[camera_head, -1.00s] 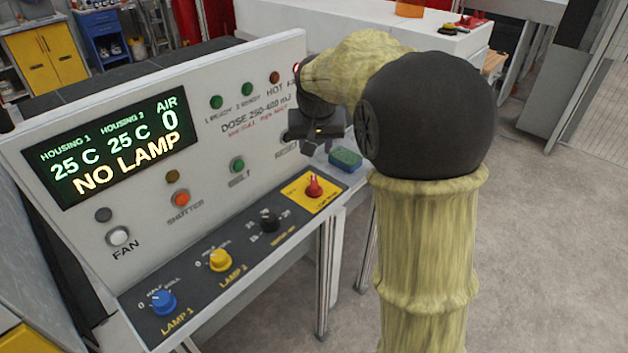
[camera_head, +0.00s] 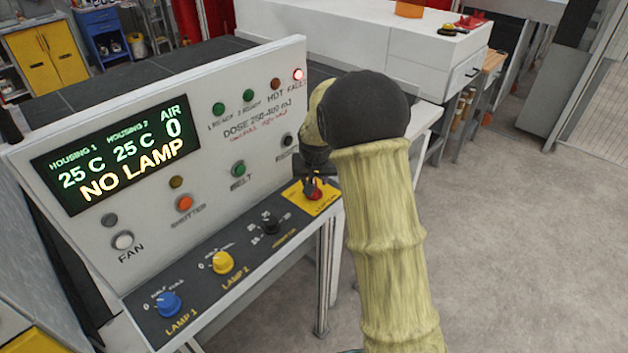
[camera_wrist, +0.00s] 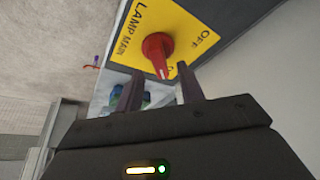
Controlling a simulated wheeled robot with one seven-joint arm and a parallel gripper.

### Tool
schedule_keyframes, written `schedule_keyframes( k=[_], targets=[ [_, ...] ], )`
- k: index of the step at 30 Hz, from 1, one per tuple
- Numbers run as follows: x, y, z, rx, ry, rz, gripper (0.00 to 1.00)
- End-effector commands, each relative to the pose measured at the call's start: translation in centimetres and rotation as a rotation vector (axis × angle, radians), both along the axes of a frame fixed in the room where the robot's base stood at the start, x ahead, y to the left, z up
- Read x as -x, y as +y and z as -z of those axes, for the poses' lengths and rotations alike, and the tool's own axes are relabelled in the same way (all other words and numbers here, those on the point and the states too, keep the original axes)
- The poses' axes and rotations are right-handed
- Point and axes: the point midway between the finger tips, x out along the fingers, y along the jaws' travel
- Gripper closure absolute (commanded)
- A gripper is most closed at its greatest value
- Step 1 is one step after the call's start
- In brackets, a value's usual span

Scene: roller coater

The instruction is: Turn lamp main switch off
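The lamp main switch is a red rotary knob (camera_head: 315,193) on a yellow plate (camera_head: 327,204) at the right end of the dark control strip. In the wrist view the red knob (camera_wrist: 157,52) stands on the yellow plate marked LAMP MAIN and OFF, with its narrow end pointing toward my gripper. My gripper (camera_wrist: 158,88) is open, its two dark fingers apart with the tip of the knob in line between them. In the head view my gripper (camera_head: 312,183) is right at the knob and partly covers it. Contact cannot be told.
The panel display (camera_head: 115,160) reads NO LAMP. A red fault light (camera_head: 298,74) glows at the panel's top right. A black knob (camera_head: 270,222), a yellow knob (camera_head: 222,262) and a blue knob (camera_head: 168,304) sit left along the strip. Open floor lies right.

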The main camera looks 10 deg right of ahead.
Motion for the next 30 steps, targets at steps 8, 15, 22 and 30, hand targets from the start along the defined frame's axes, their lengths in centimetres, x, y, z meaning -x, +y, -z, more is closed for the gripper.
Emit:
schedule_keyframes(
  k=[8,15,22,30],
  targets=[
    [-1.0,-0.2,2.4,0.0,0.0,0.0,0.62],
    [-1.1,-0.2,2.6,0.0,0.0,0.0,0.62],
    [-1.1,-0.1,2.6,0.0,-0.001,0.0,0.99],
    [-1.1,-0.1,2.5,-0.001,-0.001,-0.008,1.0]
  ],
)
